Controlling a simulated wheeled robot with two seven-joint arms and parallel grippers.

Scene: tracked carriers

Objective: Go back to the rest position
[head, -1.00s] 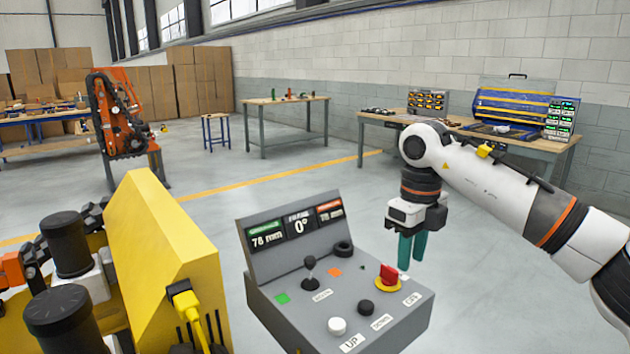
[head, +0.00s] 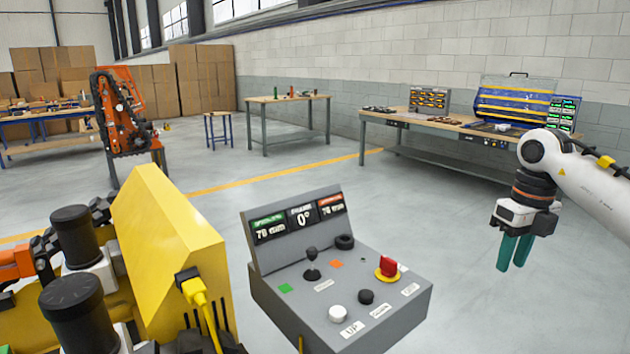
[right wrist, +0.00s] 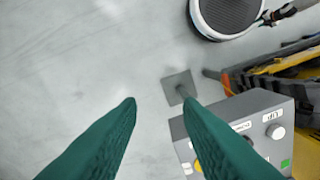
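My right gripper (head: 513,267) hangs fingers-down over bare floor to the right of the grey control console (head: 290,292). It is well apart from the console. Its two green fingers stand apart with nothing between them, as the right wrist view (right wrist: 158,103) also shows. The console carries a joystick (head: 312,265), a red stop button (head: 388,266), a white button (head: 338,313), a black button (head: 366,297) and lit displays. The console also shows at lower right in the right wrist view (right wrist: 262,106). My left gripper is out of view.
A yellow machine (head: 165,245) with a plugged-in yellow cable fills the lower left. An orange machine (head: 118,112) stands behind it. Workbenches (head: 450,128) (head: 288,99) and a stool (head: 217,114) stand further back. The floor around my right gripper is clear.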

